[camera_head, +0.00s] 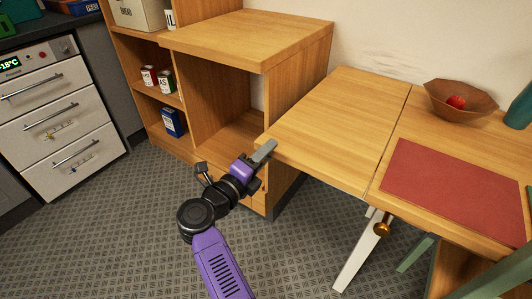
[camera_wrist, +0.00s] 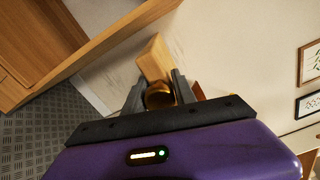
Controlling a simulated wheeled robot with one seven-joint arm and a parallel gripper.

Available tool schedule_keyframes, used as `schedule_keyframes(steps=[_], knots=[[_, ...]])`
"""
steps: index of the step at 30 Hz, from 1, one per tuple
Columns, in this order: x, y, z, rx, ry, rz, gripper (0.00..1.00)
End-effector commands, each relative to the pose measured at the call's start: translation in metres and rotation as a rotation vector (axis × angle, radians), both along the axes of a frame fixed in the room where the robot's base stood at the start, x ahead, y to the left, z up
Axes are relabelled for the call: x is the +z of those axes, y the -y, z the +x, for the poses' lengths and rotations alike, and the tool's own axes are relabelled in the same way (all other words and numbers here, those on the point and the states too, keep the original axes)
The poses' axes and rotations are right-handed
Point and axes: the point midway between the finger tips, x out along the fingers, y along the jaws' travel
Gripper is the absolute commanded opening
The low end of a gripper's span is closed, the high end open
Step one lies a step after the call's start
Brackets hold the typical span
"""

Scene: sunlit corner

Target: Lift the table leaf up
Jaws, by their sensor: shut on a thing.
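The wooden table leaf (camera_head: 325,125) is raised and looks about level with the fixed tabletop (camera_head: 430,130), with a thin seam between them. My gripper (camera_head: 266,150) is at the leaf's front left corner. In the wrist view, my gripper (camera_wrist: 159,92) has its two fingers on either side of a brass knob (camera_wrist: 158,97), shut on it. The leaf shows there edge-on as a wooden slab (camera_wrist: 154,58) just beyond the knob. The knob is hidden in the head view. A slanted white leg (camera_head: 357,257) with a brass knob (camera_head: 383,229) stands below the seam.
A wooden shelf unit (camera_head: 250,40) stands close to the leaf's left side. A red mat (camera_head: 455,185) and a brown bowl (camera_head: 460,105) with a red fruit are on the fixed tabletop. Grey floor (camera_head: 305,250) is open beneath the leaf.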

Motion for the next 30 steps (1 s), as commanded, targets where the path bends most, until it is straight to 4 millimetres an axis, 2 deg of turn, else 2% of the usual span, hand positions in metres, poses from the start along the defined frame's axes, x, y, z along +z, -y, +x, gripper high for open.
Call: schedule_keyframes(steps=[1, 3, 14, 25, 30], knots=[[0.005, -0.001, 0.000, -0.002, 0.011, 0.005, 0.38], [0.005, -0.001, 0.000, -0.001, 0.009, 0.004, 0.52], [0.003, -0.002, -0.003, -0.001, 0.005, 0.001, 0.52], [0.004, -0.035, -0.046, 0.002, 0.005, 0.000, 0.52], [0.004, -0.045, -0.060, 0.000, 0.006, 0.002, 0.52]])
